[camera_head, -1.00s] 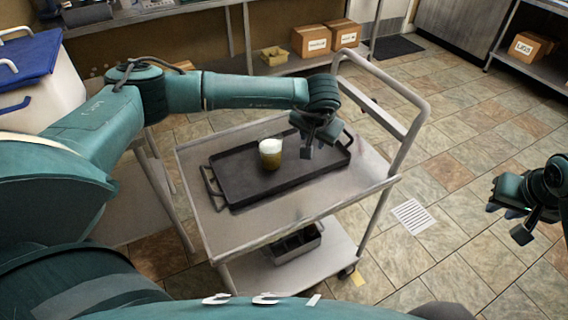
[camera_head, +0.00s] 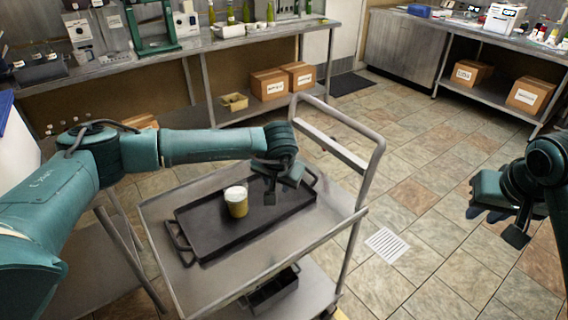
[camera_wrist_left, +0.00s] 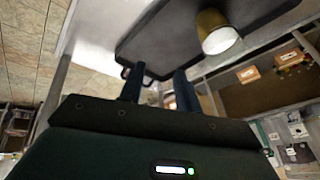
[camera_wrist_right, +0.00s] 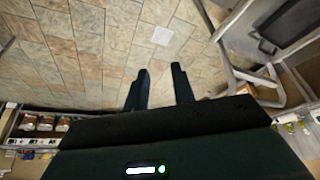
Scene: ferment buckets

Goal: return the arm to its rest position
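My left gripper (camera_head: 281,187) is over the right part of the black tray (camera_head: 206,247) on the metal cart (camera_head: 160,260). A cup (camera_head: 238,206) with yellowish contents and a white top stands upright on the tray, left of that gripper and apart from it. In the left wrist view the fingers (camera_wrist_left: 159,88) are spread with nothing between them, and the cup (camera_wrist_left: 212,24) is beyond them. My right gripper (camera_head: 494,222) is over the floor at the right. In the right wrist view its fingers (camera_wrist_right: 159,88) are apart and empty.
The cart's raised handle (camera_head: 345,150) is right of my left gripper. A long bench (camera_head: 200,47) with bottles and equipment runs along the back. Cardboard boxes (camera_head: 269,85) sit on its lower shelf. Open tiled floor (camera_head: 420,200) lies between the cart and my right arm.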

